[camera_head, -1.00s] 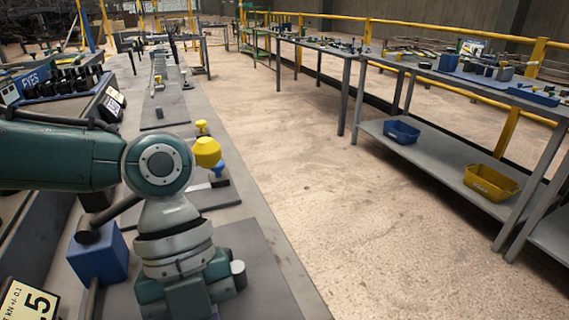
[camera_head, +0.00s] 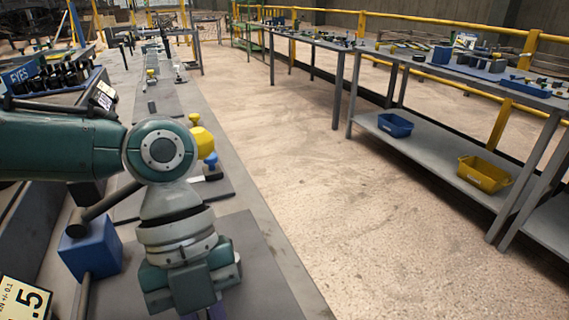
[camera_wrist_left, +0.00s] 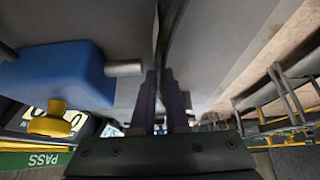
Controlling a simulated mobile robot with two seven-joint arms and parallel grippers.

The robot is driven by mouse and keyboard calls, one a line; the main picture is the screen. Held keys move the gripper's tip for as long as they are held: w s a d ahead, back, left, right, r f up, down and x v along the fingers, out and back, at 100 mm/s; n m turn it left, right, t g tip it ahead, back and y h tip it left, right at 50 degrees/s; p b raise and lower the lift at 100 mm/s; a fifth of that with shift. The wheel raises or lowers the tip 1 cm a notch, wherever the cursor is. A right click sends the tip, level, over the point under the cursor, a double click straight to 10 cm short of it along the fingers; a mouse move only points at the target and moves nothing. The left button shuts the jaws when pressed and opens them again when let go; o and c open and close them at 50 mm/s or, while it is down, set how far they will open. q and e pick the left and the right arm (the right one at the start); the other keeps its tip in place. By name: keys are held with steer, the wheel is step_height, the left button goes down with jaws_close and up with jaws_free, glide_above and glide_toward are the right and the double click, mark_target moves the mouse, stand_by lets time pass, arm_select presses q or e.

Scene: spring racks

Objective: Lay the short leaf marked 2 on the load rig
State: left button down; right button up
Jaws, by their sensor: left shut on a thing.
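My left gripper (camera_head: 207,308) hangs low over the bench in the head view, its tips cut off by the bottom edge. In the left wrist view my left gripper (camera_wrist_left: 162,88) is shut on a thin dark strip (camera_wrist_left: 160,45) seen edge-on. This fits a leaf, but no number mark shows. Left of the gripper is a blue block (camera_head: 92,250) with a dark bar, beside a sign (camera_head: 24,298) in kN. The block also shows in the wrist view (camera_wrist_left: 55,72). I cannot tell for sure that these belong to the load rig. My right gripper is out of view.
A yellow knob (camera_head: 202,142) and a blue knob (camera_head: 211,160) stand on the bench behind my wrist. A rack marked EYES (camera_head: 45,80) is at the far left. Across a clear floor, a side bench holds a blue bin (camera_head: 395,125) and a yellow bin (camera_head: 484,173).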

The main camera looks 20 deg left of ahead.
arm_select(q)
steer(key=shift+w+d+f, duration=0.1)
stand_by(0.5)
steer(key=c, duration=1.1)
jaws_free()
steer(key=o, duration=0.7)
steer(key=shift+o, duration=0.2)
step_height(320, 180, up, 8)
steer(key=p, duration=0.7)
